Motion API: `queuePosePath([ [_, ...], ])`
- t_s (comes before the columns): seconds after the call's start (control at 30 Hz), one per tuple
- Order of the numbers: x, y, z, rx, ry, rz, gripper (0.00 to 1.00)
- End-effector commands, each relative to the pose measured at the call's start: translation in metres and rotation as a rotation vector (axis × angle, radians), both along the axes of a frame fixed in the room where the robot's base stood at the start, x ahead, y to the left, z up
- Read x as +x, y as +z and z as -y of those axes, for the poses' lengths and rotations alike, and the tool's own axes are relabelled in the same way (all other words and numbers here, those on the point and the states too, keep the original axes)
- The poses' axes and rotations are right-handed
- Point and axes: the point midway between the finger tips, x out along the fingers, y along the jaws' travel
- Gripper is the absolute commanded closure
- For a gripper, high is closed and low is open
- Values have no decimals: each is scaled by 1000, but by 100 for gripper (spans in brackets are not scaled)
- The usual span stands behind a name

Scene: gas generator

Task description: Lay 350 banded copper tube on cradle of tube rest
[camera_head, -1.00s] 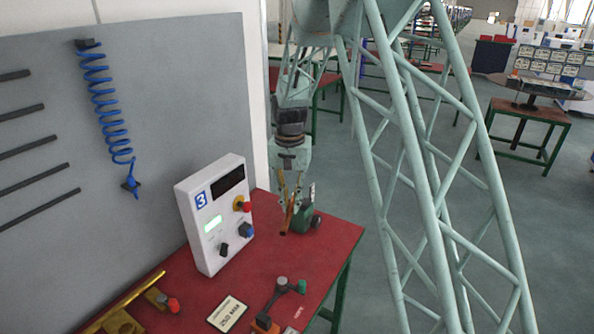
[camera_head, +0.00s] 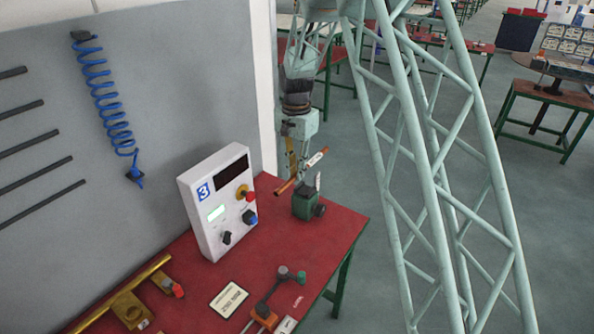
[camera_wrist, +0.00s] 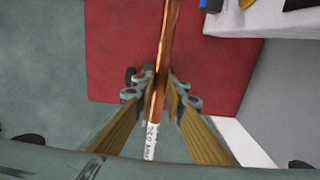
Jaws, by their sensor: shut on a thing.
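The copper tube (camera_head: 288,185) is in my gripper (camera_head: 294,176), tilted up to the right above the far end of the red bench. A white printed band (camera_head: 318,157) shows near its upper right end. In the wrist view the tube (camera_wrist: 161,58) runs lengthwise between the shut fingers of my gripper (camera_wrist: 162,97), with its white lettered end (camera_wrist: 151,140) toward the camera. The green block-like fixture (camera_head: 306,203) stands just below and right of the tube, and they look apart. I cannot tell for certain which fixture is the tube rest.
The white control box (camera_head: 215,205) stands left of my gripper, close to the grey board (camera_head: 130,110). A brass fixture (camera_head: 130,306), a label card (camera_head: 229,299) and a small dark-armed fixture (camera_head: 275,295) occupy the near bench. Bare red bench (camera_head: 300,250) lies between.

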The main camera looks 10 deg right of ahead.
Motion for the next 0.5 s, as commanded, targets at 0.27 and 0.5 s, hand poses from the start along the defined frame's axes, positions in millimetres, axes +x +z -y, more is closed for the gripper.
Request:
queuePosePath([
  [0.27,0,0,0,-1,0,1,95],
  [0.5,0,-10,0,-1,0,0,95],
])
